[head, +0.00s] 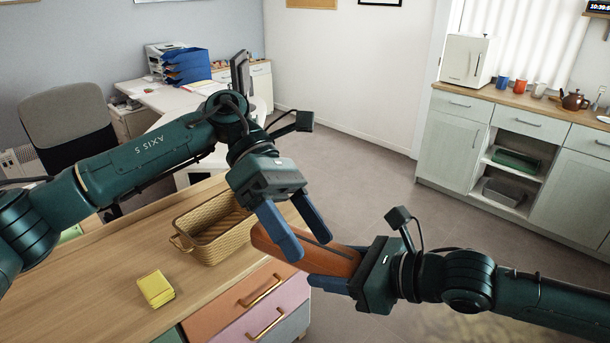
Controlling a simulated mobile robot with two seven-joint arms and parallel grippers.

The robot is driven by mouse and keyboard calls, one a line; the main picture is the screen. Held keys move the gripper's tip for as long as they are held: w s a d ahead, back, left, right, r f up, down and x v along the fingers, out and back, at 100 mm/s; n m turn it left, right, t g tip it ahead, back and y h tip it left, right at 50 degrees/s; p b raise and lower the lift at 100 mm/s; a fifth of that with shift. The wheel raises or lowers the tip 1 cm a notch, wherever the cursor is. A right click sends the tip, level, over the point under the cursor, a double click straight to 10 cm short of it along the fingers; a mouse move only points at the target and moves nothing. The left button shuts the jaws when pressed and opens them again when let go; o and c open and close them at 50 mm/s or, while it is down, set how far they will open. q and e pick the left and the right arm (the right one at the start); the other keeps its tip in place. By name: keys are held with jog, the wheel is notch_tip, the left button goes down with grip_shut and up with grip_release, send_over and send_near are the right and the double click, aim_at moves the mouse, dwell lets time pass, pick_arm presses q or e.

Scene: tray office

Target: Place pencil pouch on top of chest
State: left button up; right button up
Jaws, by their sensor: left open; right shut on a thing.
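The pencil pouch (333,262) is a long orange-brown case. My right gripper (335,268) is shut on it near its right end and holds it in the air beside the chest's right edge. The pouch's left end reaches toward the basket. My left gripper (310,248) is open, its blue fingers pointing down at the pouch and covering part of it; whether they touch it I cannot tell. The chest (95,270) has a wooden top and coloured drawers with gold handles.
A woven basket (215,244) stands on the chest top near its back right, with a yellow block (156,289) in front of it. The front left of the top is clear. A desk, an office chair (68,125) and a counter (455,130) stand further off.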

aim_at(305, 239)
pick_arm(q)
jog(key=w+r+m+t+y, duration=0.4)
jog(key=w+t+y, duration=0.2)
jog(key=t+y, duration=0.2)
jog(key=f, duration=1.2)
jog(key=shift+w+f, duration=0.15)
jog(key=shift+w, duration=0.1)
jog(key=c, duration=1)
jog(key=shift+c, duration=1.2)
pick_arm(e)
jog(key=o, duration=1.2)
jog(key=shift+c, duration=0.2)
